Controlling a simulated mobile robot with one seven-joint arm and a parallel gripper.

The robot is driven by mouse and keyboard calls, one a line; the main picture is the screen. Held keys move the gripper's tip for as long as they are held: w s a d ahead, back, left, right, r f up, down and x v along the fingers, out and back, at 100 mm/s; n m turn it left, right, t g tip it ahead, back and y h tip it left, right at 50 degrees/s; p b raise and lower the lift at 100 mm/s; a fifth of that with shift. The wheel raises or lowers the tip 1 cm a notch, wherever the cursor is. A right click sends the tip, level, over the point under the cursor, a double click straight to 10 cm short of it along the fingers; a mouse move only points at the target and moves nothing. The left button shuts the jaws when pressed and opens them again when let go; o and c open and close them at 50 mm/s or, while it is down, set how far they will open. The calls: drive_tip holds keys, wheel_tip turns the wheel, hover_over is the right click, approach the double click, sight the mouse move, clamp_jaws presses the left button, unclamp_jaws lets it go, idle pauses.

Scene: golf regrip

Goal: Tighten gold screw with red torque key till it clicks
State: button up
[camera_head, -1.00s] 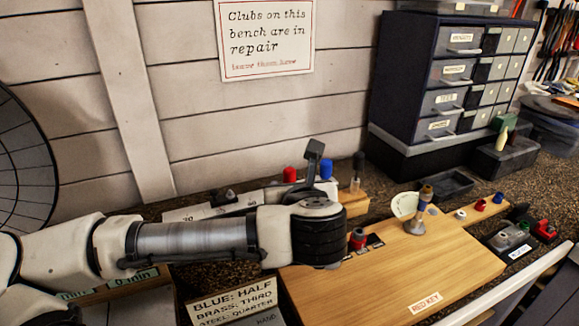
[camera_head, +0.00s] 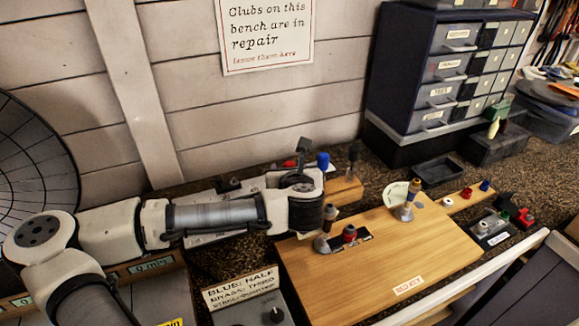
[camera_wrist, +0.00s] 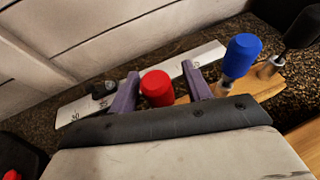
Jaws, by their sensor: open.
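The red torque key (camera_wrist: 158,88) shows its red handle between the two purple fingers of my gripper (camera_wrist: 160,89) in the wrist view. My gripper is open, with gaps beside the handle; I cannot tell how deep the handle sits between the fingers. In the head view only a bit of the red handle (camera_head: 290,163) shows behind my wrist. A gold-topped upright piece (camera_head: 415,186) stands by a pale disc on the wooden board (camera_head: 420,250). A second, brownish-topped piece (camera_head: 329,212) stands at the board's left. Which of them bears the gold screw is unclear.
A blue-handled key (camera_wrist: 242,55) and a black-handled one (camera_wrist: 302,28) stand right of the red key in a wooden rack (camera_wrist: 268,86). A pale ruler (camera_wrist: 88,110) lies behind. The drawer cabinet (camera_head: 440,65) stands at the back right.

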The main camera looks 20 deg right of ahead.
drive_tip(key=shift+w+f, duration=0.1)
drive_tip(key=shift+w, duration=0.1)
clamp_jaws()
idle(0.3)
